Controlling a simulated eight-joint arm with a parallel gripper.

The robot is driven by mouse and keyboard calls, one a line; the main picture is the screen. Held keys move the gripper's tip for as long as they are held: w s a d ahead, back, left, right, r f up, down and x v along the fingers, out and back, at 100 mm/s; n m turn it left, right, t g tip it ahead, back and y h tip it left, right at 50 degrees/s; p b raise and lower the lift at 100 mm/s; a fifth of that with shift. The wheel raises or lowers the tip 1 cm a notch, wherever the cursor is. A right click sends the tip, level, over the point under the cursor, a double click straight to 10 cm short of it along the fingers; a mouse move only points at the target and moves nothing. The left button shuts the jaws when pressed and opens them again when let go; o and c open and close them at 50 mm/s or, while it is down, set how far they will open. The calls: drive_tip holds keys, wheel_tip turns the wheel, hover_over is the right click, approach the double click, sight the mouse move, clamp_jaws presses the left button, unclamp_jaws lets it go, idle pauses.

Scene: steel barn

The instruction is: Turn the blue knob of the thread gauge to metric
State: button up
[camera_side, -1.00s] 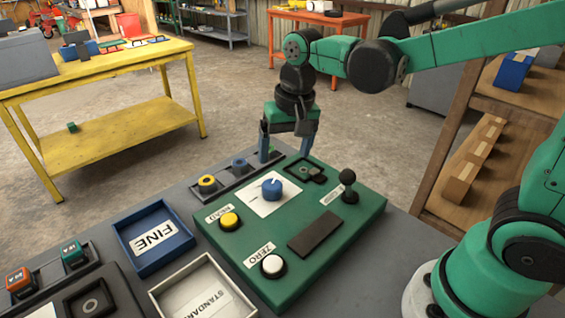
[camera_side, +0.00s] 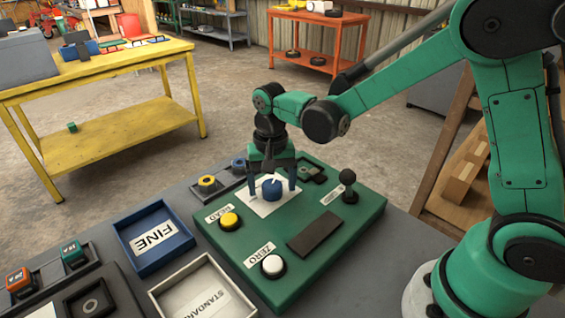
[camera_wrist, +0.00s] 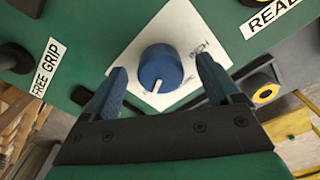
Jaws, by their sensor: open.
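The thread gauge is a green panel (camera_side: 237,258) on the grey bench. Its blue knob (camera_side: 272,190) stands on a white square plate (camera_side: 257,206); the knob also shows in the wrist view (camera_wrist: 160,67) with a white pointer line toward the gripper side. In the wrist view my gripper (camera_wrist: 163,78) has a gap between each fingertip and the knob.
On the panel are a yellow READ button (camera_side: 229,221), a white ZERO button (camera_side: 272,264), a black joystick (camera_side: 348,186) and a dark flat pad (camera_side: 314,234). A blue FINE tray (camera_side: 184,244) and a STANDARD tray (camera_side: 161,297) stand left. A rack with rings (camera_side: 207,183) lies behind.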

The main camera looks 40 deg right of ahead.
clamp_jaws()
drive_tip(key=shift+n, duration=0.3)
drive_tip(key=n, duration=1.2)
drive_tip(key=shift+d, duration=0.1)
idle(0.5)
unclamp_jaws()
